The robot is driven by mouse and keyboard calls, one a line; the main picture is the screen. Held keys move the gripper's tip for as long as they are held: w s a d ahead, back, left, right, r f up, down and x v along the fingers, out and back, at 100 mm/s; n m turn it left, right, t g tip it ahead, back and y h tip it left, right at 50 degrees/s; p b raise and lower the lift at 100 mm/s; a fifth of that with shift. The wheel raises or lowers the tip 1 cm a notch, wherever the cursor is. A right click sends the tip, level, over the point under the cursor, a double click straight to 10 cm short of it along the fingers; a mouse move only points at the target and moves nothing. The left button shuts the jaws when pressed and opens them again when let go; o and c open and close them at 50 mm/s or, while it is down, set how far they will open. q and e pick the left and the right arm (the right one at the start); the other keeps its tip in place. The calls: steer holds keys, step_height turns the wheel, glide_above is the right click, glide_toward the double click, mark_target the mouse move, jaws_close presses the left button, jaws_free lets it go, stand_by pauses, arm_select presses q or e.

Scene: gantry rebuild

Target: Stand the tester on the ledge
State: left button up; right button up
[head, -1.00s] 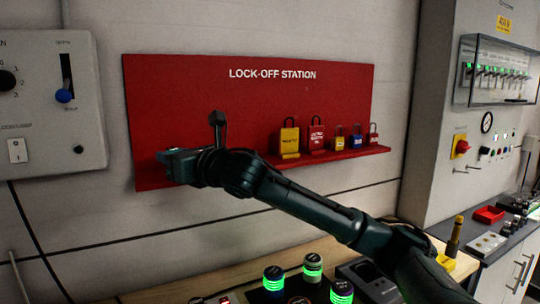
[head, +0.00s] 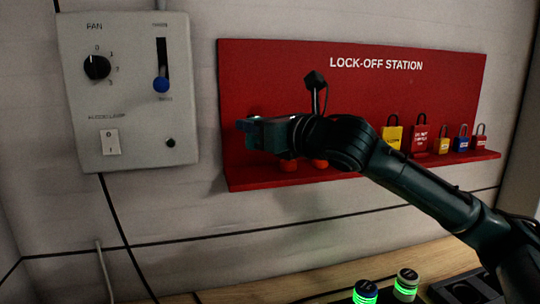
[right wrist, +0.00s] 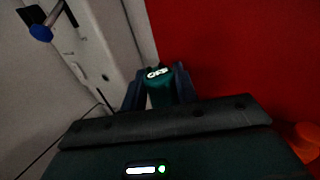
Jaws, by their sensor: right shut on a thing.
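My right gripper (head: 248,128) is in front of the left part of the red lock-off board, above the ledge. In the right wrist view its two fingers are shut on the tester (right wrist: 160,94), a dark green block with a white label on its end that seems to read GAS. In the head view the tester is mostly hidden by the gripper. The ledge (head: 262,181) is the red shelf along the board's lower edge. The tester appears held clear of it. My left gripper is not in view.
Orange-red items (head: 289,165) sit on the ledge below my right wrist, partly hidden. Several padlocks (head: 419,138) stand farther right on it. A grey fan control box (head: 130,125) is on the wall to the left. The ledge's left end looks bare.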

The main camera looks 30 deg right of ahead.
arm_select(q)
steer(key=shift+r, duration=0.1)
arm_select(e)
steer(key=shift+f, duration=3)
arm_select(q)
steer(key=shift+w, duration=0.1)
arm_select(e)
steer(key=shift+f, duration=0.15)
steer(key=o, duration=1.1)
steer(key=shift+c, duration=0.2)
arm_select(q)
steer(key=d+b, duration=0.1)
steer(key=b, duration=0.2)
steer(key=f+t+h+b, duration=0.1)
steer(key=b, duration=0.2)
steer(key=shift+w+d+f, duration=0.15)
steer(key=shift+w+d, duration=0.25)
arm_select(e)
steer(key=v, duration=1.2)
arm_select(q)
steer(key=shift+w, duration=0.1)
